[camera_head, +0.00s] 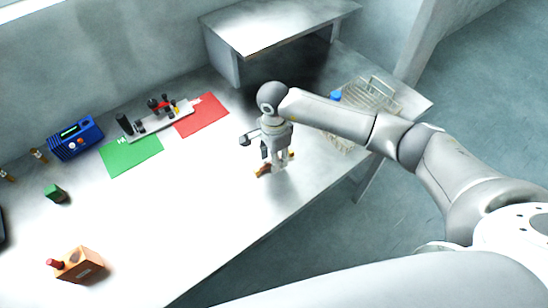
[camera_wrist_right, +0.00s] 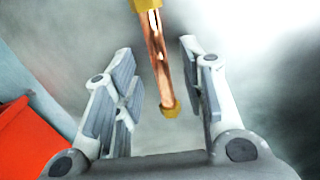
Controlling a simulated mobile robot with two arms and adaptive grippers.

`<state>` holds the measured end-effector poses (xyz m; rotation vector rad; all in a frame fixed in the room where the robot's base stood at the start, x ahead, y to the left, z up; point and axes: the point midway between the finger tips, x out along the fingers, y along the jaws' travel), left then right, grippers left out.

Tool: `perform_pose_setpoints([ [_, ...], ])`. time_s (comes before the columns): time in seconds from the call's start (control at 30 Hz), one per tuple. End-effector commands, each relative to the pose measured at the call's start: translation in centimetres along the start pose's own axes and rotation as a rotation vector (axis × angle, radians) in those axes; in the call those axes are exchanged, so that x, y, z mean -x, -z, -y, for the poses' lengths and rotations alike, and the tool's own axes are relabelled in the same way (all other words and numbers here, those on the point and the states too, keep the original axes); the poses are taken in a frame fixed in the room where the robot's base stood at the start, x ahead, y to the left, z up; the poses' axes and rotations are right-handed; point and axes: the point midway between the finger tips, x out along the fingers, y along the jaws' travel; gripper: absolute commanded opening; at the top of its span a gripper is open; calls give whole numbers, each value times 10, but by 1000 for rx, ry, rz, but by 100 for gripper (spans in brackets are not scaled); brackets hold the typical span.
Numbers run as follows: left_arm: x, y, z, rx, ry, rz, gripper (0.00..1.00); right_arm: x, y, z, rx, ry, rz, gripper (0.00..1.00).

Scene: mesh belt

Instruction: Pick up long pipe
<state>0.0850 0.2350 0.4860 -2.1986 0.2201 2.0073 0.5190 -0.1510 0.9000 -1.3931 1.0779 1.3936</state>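The long pipe (camera_wrist_right: 159,62) is copper-coloured with yellow end fittings. In the right wrist view it runs from the top edge down between the two fingers of my right gripper (camera_wrist_right: 157,72). The fingers are apart, with gaps on both sides of the pipe. In the head view my right gripper (camera_head: 275,162) points down over the table. Part of the pipe (camera_head: 263,170) shows at its lower left, and the middle is hidden behind the fingers. The pipe seems to lie on the table. My left gripper is not in view.
A red mat (camera_head: 201,115) and a green mat (camera_head: 131,156) lie left of the gripper, with a metal fixture (camera_head: 150,124) across them. A wire basket (camera_head: 370,98) is right. The front table is clear.

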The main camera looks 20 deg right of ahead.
Motion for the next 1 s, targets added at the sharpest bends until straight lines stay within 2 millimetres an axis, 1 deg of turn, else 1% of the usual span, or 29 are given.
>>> perform_pose_setpoints([
  [0.1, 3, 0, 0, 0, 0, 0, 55, -8, 0, 0, 0, -1, 0, 38],
  [0.3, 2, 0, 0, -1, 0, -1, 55, -10, 0, 0, 1, 1, 0, 38],
  [0.33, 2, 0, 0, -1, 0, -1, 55, -10, 0, 0, 1, 1, 0, 37],
  [0.6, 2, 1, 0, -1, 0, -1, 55, -9, 0, 0, 0, 0, -1, 2],
  [0.63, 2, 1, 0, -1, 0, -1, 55, -9, 0, 0, 0, 0, 0, 0],
  [1.0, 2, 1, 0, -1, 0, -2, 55, -8, 0, 0, 0, 2, 0, 0],
])
